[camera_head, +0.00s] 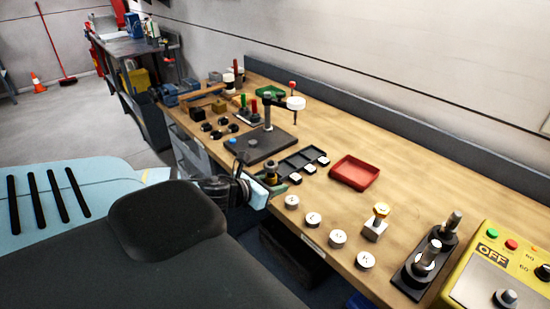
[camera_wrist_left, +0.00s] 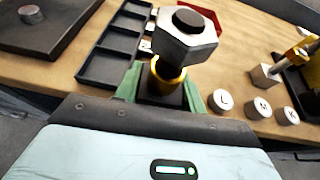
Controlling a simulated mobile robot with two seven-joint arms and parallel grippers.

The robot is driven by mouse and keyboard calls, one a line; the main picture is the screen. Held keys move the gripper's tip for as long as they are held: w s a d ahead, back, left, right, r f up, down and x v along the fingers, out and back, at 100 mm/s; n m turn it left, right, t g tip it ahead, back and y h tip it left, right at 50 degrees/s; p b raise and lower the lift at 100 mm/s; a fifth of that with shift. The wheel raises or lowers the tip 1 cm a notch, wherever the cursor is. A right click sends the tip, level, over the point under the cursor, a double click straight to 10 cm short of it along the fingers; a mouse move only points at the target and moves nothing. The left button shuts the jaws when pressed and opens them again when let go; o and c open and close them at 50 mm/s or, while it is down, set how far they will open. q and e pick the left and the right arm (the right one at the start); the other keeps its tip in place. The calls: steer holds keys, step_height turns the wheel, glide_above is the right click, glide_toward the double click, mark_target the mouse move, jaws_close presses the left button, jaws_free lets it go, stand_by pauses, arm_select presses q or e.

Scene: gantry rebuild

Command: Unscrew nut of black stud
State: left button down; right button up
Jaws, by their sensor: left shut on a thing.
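The black stud (camera_wrist_left: 188,18) pokes up through a silver hex nut (camera_wrist_left: 190,42), large and close in the left wrist view. Below the nut are a gold ring (camera_wrist_left: 172,76) and a black block. Green parts (camera_wrist_left: 130,84) flank the block. In the head view the black stud piece (camera_head: 271,171) is small, upright and near the bench's front edge. My left gripper (camera_head: 272,185) reaches it from the left, shut around its lower part. My right gripper is in neither view.
A black compartment tray (camera_head: 303,165) is close behind the stud, with a red tray (camera_head: 354,172) to its right. Several lettered silver discs (camera_head: 313,220) line the front edge. A dark plate (camera_head: 245,147) with a post stands left. A yellow control box (camera_head: 497,270) is at right.

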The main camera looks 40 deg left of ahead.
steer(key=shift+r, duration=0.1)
arm_select(q)
steer(key=shift+d, duration=0.3)
steer(key=s+d+r, duration=0.1)
steer(key=s+d, duration=0.2)
steer(key=d, duration=0.7)
steer(key=s+d+r, duration=0.2)
steer(key=s+d, duration=0.1)
steer(key=d, duration=0.8)
steer(key=shift+s+d+r, duration=0.15)
steer(key=shift+d+r, duration=0.05)
steer(key=shift+d, duration=0.1)
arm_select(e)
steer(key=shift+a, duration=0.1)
arm_select(q)
steer(key=w+d+m+g+h, duration=0.1)
steer(key=w+d+m+h, duration=0.1)
steer(key=d, duration=0.3)
steer(key=w+d+m+g+h, duration=0.1)
steer(key=w+d+m+h, duration=0.1)
steer(key=d, duration=0.3)
steer(key=w+d+r+m+g+h, duration=0.1)
steer(key=w+d+m+h, duration=0.1)
steer(key=d, duration=0.4)
steer(key=shift+m+h, duration=0.9)
steer(key=shift+h, duration=0.3)
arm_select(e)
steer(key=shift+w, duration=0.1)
